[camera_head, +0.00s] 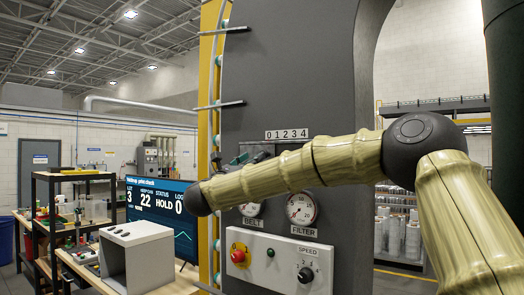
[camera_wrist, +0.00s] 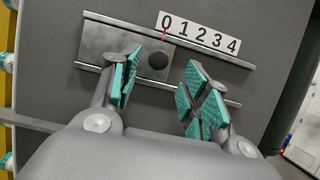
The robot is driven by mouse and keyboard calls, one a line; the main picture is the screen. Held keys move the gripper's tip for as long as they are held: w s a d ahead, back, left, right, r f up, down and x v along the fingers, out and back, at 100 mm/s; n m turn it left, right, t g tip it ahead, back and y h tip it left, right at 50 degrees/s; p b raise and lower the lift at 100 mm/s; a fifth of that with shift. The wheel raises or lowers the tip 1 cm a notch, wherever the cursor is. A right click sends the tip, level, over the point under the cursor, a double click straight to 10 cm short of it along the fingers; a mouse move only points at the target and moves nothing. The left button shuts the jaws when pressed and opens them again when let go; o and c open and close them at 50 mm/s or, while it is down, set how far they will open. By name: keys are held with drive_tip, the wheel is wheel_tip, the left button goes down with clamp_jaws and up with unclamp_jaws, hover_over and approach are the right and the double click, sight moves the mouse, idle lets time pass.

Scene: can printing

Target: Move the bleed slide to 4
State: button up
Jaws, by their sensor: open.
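The bleed slide is a metal plate with a round dark knob (camera_wrist: 158,61), set between two horizontal rails on the grey machine panel. Its red pointer (camera_wrist: 165,35) stands at 0 on the white scale (camera_wrist: 201,35) marked 0 to 4. The scale (camera_head: 287,134) also shows in the head view, but my arm hides most of the slide there. My gripper (camera_wrist: 160,88) is open in the wrist view, with teal-padded fingers on the left and right of the knob. I cannot tell whether either finger touches it.
Below my arm in the head view are the belt and filter gauges (camera_head: 301,208) and a white control box (camera_head: 278,262) with a red button and speed dial. A screen (camera_head: 160,215) and a bench with a grey box (camera_head: 140,257) stand at left.

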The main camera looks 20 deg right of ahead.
sight(254, 154)
drive_tip(key=shift+p+x, duration=1.6)
drive_tip(key=shift+x, duration=1.4)
drive_tip(key=shift+f, duration=0.1)
drive_tip(key=shift+c, duration=0.3)
clamp_jaws()
